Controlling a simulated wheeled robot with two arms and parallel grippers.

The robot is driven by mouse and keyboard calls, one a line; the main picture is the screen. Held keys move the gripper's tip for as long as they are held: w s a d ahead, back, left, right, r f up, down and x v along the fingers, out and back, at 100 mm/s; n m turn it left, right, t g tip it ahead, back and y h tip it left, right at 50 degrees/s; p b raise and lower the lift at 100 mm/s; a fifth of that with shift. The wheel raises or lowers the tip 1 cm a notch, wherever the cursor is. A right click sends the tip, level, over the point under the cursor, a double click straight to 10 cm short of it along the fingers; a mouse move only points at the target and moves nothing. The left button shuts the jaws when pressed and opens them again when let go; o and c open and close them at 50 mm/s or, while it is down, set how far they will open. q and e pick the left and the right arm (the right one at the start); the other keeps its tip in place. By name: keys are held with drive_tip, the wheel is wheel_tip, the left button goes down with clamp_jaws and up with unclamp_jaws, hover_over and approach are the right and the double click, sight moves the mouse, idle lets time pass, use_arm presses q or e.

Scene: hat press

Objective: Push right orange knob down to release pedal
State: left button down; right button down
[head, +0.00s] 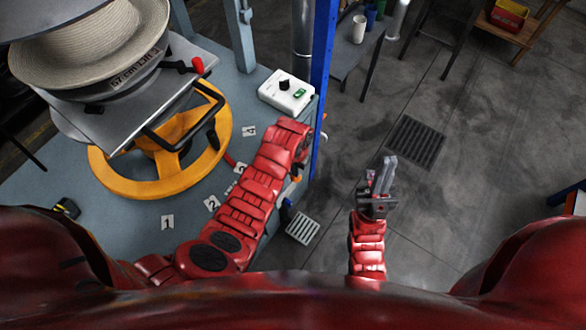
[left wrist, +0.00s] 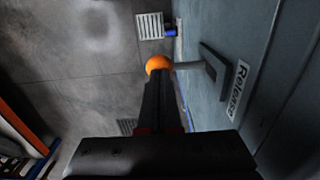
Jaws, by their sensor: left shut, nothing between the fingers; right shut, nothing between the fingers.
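An orange knob (left wrist: 158,64) on a short grey stem sticks out from the blue-grey table side in the left wrist view, beside a "Release" label (left wrist: 238,90). My left gripper (left wrist: 157,84) is shut and empty, its dark fingertips at the knob in that picture; I cannot tell whether they touch it. In the head view my left forearm mostly hides this gripper, and a small orange spot (head: 296,178) shows beside the wrist. A grey slatted pedal (head: 303,228) is low by the table; it also shows in the left wrist view (left wrist: 150,26). My right gripper (head: 387,172) is shut and empty over the floor.
The hat press (head: 185,75) with a straw hat (head: 95,45) and a yellow handwheel (head: 150,190) stands on the table at left. A white control box (head: 286,92) sits near the blue post (head: 323,75).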

use_arm(q)
wheel_tip(320, 180, up, 8)
drive_tip(key=p, duration=0.3)
drive_tip(key=shift+p, duration=0.35)
drive_tip(key=shift+s+f, duration=0.1)
idle(0.9)
